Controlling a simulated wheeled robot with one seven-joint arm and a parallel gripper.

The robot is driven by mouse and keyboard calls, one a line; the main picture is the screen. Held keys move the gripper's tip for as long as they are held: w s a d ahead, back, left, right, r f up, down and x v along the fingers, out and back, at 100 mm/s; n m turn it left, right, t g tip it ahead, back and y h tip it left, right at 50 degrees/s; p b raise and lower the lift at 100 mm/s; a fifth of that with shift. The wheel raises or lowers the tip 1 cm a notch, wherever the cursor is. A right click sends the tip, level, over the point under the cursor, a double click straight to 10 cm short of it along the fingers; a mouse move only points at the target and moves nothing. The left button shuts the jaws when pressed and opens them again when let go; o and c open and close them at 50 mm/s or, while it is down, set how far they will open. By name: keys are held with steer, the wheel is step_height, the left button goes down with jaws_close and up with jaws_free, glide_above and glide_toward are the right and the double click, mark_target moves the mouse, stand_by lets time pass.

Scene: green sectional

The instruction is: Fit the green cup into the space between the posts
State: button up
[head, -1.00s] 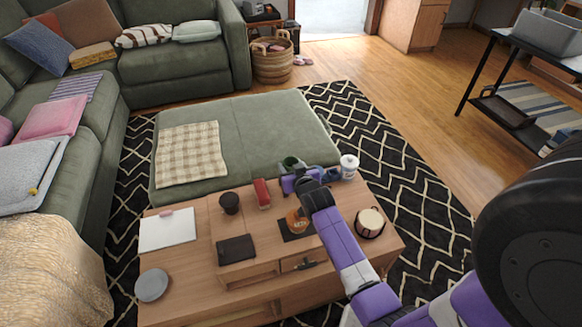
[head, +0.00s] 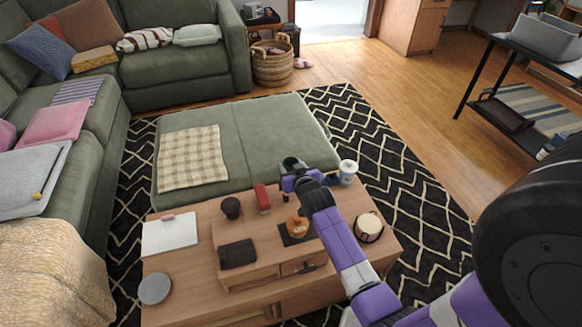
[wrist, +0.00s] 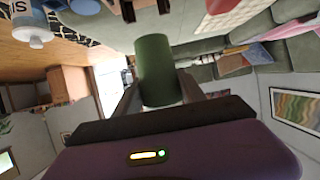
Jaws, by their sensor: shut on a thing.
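The green cup (head: 292,163) is held above the far edge of the wooden coffee table (head: 190,266), partly hidden behind my gripper. In the wrist view, the green cup (wrist: 154,68) stands between my two fingers (wrist: 155,98), which are shut on its sides. My gripper (head: 290,177) is at the far end of my purple arm in the head view. Two short dark upright pieces (wrist: 128,11) show at the top edge of the wrist view, just beyond the cup; I cannot tell for sure whether they are the posts.
A white lidded cup (head: 347,172) stands just right of my gripper. A red object (head: 262,197) and a dark brown cup (head: 231,208) stand to its left. An orange item (head: 297,226) and a round pale-topped container (head: 368,227) are nearer. A green ottoman (head: 262,128) lies beyond the table.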

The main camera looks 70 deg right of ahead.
steer(key=shift+f+b, duration=1.4)
steer(key=shift+f, duration=0.35)
steer(key=shift+f, duration=0.25)
stand_by(1.2)
steer(key=shift+r, duration=0.15)
steer(key=shift+r+p, duration=1.7)
steer(key=shift+r, duration=0.2)
